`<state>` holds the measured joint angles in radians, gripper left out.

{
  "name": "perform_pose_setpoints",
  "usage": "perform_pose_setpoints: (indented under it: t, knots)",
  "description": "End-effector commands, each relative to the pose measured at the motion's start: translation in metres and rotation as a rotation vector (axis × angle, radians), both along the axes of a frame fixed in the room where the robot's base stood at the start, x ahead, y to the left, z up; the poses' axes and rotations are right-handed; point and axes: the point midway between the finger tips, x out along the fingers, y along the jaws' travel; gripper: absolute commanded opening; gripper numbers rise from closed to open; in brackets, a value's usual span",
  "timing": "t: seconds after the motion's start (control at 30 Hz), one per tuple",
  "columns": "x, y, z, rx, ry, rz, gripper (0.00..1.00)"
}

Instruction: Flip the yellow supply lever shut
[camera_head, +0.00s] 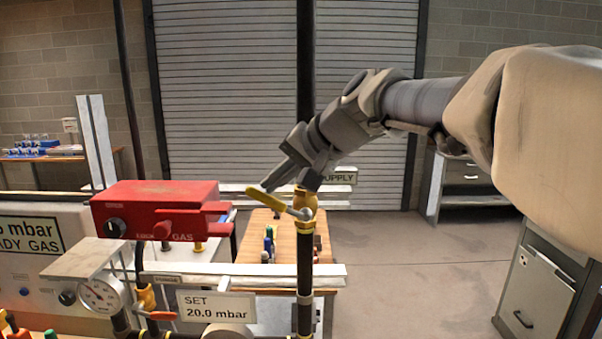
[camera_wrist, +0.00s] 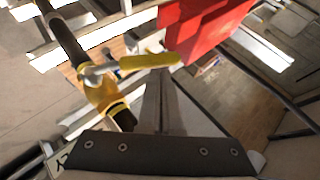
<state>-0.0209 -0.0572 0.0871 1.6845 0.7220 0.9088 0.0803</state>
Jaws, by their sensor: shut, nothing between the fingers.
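The yellow supply lever (camera_head: 266,199) sticks out to the left and slightly up from its brass-yellow valve (camera_head: 305,200) on a dark vertical pipe, lying across the pipe. In the wrist view the lever (camera_wrist: 150,61) runs from the valve (camera_wrist: 104,94) toward the red box. My gripper (camera_head: 266,186) is shut and empty, pointing down-left right beside the lever's free end. In the wrist view my closed fingertips (camera_wrist: 161,72) are just under the outer part of the lever; I cannot tell whether they touch it.
A red gas box (camera_head: 155,208) with knobs stands left of the lever. A SUPPLY sign (camera_head: 340,178) sits behind the valve. A pressure gauge (camera_head: 101,295) and a "SET 20.0 mbar" plate (camera_head: 216,306) are lower left. A wooden bench (camera_head: 285,235) is behind; open floor lies right.

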Motion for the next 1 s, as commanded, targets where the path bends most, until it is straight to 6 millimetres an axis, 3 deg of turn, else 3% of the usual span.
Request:
perform_pose_setpoints:
  t: [0.17, 0.53, 1.0]
  knots:
    - [0.000, 0.013, -0.010, -0.142, 0.004, 0.004, 0.00]
    - [0.000, 0.028, -0.031, -0.133, 0.006, 0.003, 0.00]
    - [0.001, 0.032, -0.039, -0.132, 0.006, 0.001, 0.00]
